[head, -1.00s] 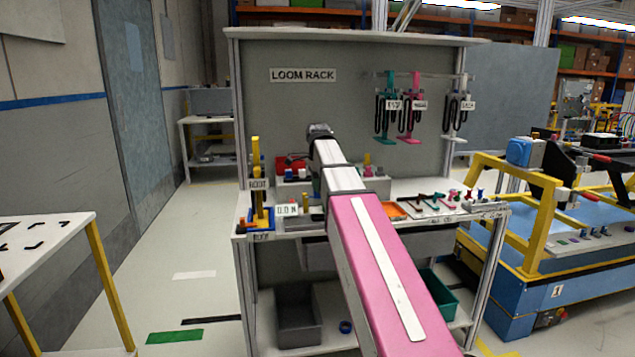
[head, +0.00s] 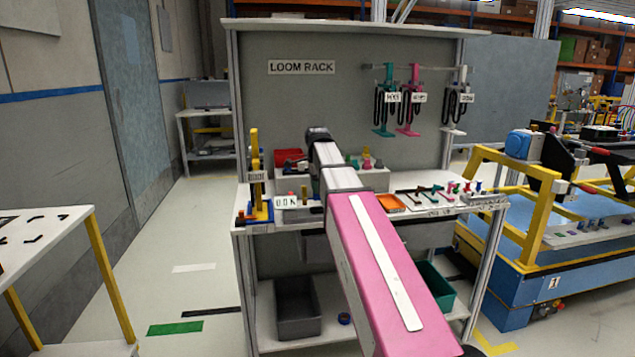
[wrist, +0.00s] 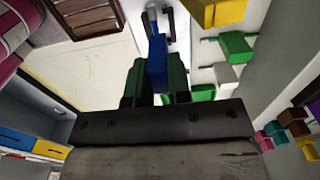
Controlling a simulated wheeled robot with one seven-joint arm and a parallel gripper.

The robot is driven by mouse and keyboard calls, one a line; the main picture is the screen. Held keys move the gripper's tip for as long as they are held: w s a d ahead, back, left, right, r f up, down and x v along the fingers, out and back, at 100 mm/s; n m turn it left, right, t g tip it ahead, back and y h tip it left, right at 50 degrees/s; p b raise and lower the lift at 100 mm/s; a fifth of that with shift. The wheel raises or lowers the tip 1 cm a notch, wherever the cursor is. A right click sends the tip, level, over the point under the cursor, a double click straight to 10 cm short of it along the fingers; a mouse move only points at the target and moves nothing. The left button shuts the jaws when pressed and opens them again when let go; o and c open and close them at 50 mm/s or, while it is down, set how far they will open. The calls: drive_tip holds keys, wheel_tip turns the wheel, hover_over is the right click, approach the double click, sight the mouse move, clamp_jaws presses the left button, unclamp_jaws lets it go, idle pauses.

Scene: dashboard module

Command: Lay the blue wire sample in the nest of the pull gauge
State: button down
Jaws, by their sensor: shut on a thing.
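My gripper (wrist: 156,88) shows in the wrist view with two dark green fingers. It is shut on a blue block-like piece, which I take as the blue wire sample (wrist: 157,58); it sticks out beyond the fingertips. In the head view my pink and white arm reaches over the bench and hides the gripper and the sample. A small panel that seems to read 0.0 N (head: 286,202), likely the pull gauge, stands at the bench's left front. I cannot make out its nest in either view.
A yellow post on a blue base (head: 255,180) stands left of the panel. An orange tray (head: 390,203) and several small tools lie right of my arm. A red bin (head: 288,157) is at the back. In the wrist view a yellow part (wrist: 222,10) is right of the sample.

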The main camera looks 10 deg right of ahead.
sight(317, 197)
drive_tip(key=shift+f, duration=1.15)
drive_tip(key=shift+f, duration=1.15)
idle(0.6)
drive_tip(key=c, duration=1)
unclamp_jaws()
wheel_tip(317, 197, up, 10)
drive_tip(key=shift+r, duration=0.4)
drive_tip(key=shift+s, duration=0.15)
